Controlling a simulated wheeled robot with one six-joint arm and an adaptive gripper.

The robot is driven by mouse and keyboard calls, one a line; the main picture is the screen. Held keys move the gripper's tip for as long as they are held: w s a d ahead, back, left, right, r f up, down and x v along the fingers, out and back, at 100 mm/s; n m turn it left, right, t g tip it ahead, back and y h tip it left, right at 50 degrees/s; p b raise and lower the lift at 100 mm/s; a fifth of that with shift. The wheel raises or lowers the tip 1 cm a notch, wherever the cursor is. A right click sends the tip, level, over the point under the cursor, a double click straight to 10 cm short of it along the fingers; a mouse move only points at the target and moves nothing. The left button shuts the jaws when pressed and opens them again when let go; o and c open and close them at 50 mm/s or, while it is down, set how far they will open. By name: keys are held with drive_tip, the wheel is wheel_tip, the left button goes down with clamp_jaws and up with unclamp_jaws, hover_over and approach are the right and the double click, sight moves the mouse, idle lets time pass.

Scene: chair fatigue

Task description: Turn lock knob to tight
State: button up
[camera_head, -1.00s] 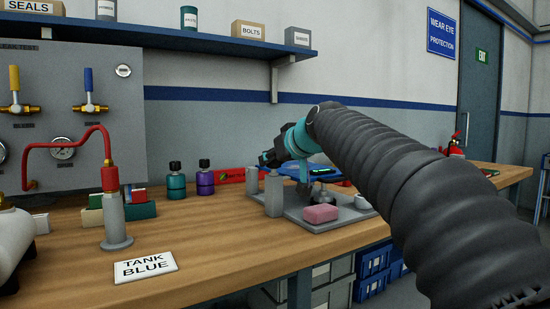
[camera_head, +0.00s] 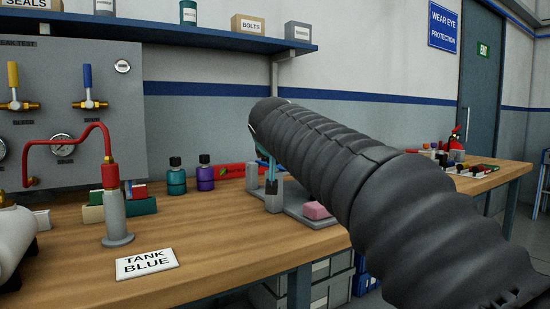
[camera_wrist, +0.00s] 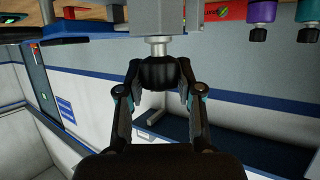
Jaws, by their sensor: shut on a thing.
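A dark round knob (camera_wrist: 158,73), which looks like the lock knob, sits on a short silver shaft under a grey metal block (camera_wrist: 157,18) in the upside-down wrist view. My gripper (camera_wrist: 157,78) has its two black fingers closed on the knob's sides. Any tightness marking on the knob cannot be read. In the head view, my arm covers most of the fixture. A grey fixture post (camera_head: 274,202) and the front part of its grey base plate (camera_head: 308,222) show beside my arm.
A pink block (camera_head: 316,210) lies on the base plate. A teal bottle (camera_head: 176,180) and a purple bottle (camera_head: 205,178) stand to the left. The TANK BLUE sign (camera_head: 147,263) lies on the wooden bench (camera_head: 215,265), whose front is mostly clear.

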drive_tip(key=shift+m+h, duration=0.3)
drive_tip(key=shift+h, duration=0.1)
idle(0.3)
drive_tip(key=o, duration=1.2)
drive_tip(key=v, duration=1.2)
